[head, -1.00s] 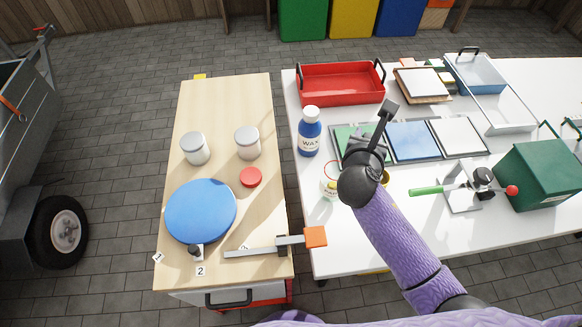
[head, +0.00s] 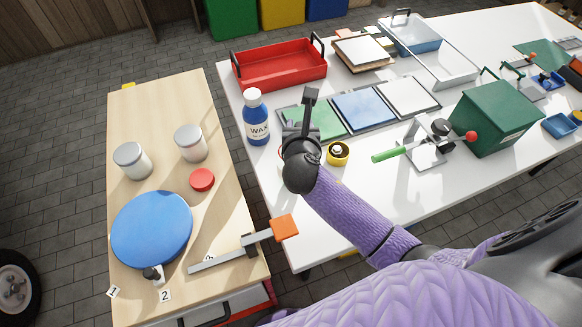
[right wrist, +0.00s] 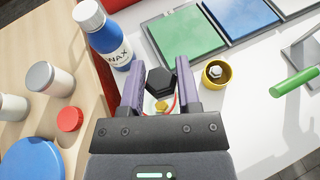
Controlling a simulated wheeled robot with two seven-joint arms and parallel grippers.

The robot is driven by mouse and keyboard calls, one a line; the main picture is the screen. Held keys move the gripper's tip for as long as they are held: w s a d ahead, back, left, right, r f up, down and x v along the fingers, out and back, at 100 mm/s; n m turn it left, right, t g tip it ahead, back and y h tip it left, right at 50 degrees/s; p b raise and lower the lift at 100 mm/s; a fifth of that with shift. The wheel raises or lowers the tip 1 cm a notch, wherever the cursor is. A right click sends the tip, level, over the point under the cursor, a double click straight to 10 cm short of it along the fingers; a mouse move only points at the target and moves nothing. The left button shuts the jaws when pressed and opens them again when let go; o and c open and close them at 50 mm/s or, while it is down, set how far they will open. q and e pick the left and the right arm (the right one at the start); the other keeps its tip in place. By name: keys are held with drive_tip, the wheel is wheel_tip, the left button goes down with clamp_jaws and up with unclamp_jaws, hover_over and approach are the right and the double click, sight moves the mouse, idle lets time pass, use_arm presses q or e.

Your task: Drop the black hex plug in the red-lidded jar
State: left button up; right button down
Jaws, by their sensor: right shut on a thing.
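The black hex plug (right wrist: 160,83) is held between the fingertips of my right gripper (right wrist: 160,88). In the head view my right gripper (head: 301,145) is over the white worktable and hides the plug. An open jar with a red rim (right wrist: 174,104) is below the plug in the right wrist view, largely hidden by the plug and gripper. A yellow piece shows in or at it. I cannot tell how high the plug is above it. A round red lid (head: 202,179) lies on the wooden bench. My left gripper is not in view.
A blue-and-white wax bottle (head: 257,118) stands close left of my right gripper. A yellow cup (head: 338,153) is close on its right. Green, blue and white panels (head: 365,108) lie behind. A clamp (head: 240,252) and blue disc (head: 152,229) are on the bench.

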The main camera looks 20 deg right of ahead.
drive_tip(key=shift+c, duration=1.2)
unclamp_jaws()
drive_tip(key=shift+r, duration=0.1)
drive_tip(key=p+v, duration=0.3)
drive_tip(key=v, duration=0.7)
